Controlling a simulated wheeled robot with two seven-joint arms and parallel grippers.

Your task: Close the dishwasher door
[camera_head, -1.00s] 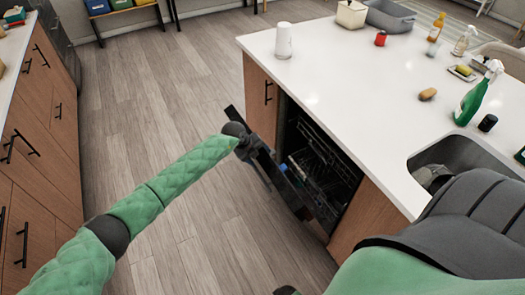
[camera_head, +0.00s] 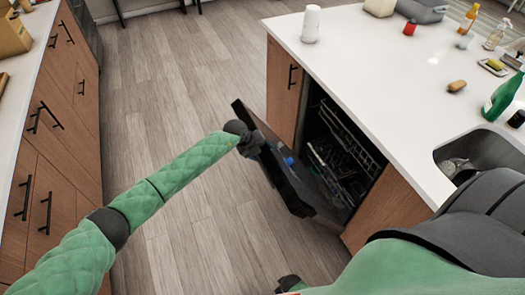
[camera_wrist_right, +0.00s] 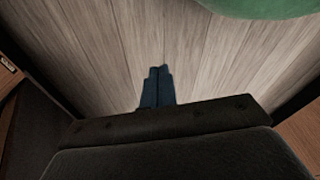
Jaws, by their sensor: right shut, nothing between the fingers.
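The dishwasher door (camera_head: 273,160) is a dark panel hanging partly open and tilted from the island's front. The dark dishwasher opening (camera_head: 340,150) with its racks shows to the right of it. My left arm reaches in from the left, and its dark wrist end is at the door's upper outer edge. The left fingers are hidden, so I cannot tell whether they are open. A small blue spot (camera_head: 290,161) shows on the door's inner side. In the right wrist view my right gripper (camera_wrist_right: 157,90) is shut and empty over the wood floor, with blue fingers.
The white island counter (camera_head: 380,90) holds a white canister (camera_head: 311,24), bottles and a sponge. A sink (camera_head: 485,150) is at the right. Wooden drawers (camera_head: 60,120) line the left side. The wood floor (camera_head: 190,80) between them is clear.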

